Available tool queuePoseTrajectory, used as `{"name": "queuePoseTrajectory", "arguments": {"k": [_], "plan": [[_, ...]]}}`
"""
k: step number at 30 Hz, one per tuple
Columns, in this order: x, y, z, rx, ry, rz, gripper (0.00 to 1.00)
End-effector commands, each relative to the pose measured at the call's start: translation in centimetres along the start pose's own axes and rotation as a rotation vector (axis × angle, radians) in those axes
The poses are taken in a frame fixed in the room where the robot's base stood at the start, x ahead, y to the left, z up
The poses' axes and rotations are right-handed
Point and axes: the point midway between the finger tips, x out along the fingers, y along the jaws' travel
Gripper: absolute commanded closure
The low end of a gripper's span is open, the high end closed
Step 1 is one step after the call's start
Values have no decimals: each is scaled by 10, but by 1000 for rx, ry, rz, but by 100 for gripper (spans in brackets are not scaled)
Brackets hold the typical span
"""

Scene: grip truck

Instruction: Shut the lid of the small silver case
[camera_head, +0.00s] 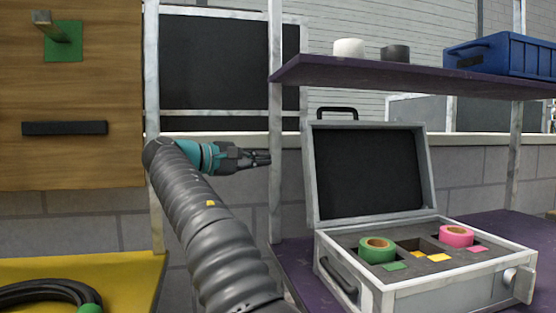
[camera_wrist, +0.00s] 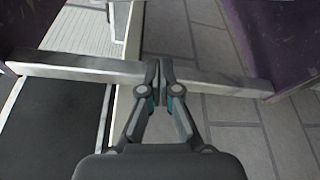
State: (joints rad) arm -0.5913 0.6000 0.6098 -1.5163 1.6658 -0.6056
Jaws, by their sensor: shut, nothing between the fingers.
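The small silver case (camera_head: 427,283) stands on the purple lower shelf at the right of the head view. Its lid (camera_head: 369,172) is open and stands nearly upright at the back, with a black handle (camera_head: 337,113) on top. Inside, a green tape roll (camera_head: 377,249) and a pink tape roll (camera_head: 456,236) sit in grey foam. My gripper (camera_head: 268,158) is shut and empty, left of the lid and apart from it. In the wrist view my gripper (camera_wrist: 160,72) shows shut in front of a metal frame bar. The case is not in the wrist view.
A metal post (camera_head: 275,120) stands close to my gripper. The purple upper shelf (camera_head: 400,75) hangs above the case, holding a blue crate (camera_head: 505,55), a white roll (camera_head: 349,48) and a dark roll (camera_head: 395,53). A yellow surface (camera_head: 130,270) with a black hose (camera_head: 45,290) lies at the left.

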Motion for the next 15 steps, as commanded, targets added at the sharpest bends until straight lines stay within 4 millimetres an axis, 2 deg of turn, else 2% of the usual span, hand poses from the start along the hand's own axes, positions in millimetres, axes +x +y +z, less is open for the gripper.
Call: {"name": "queuePoseTrajectory", "arguments": {"k": [12,13,15], "plan": [[82,-1,2,2,-6,-2,100],[87,-1,2,2,-5,-2,100],[79,-2,12,4,0,-1,100]]}}
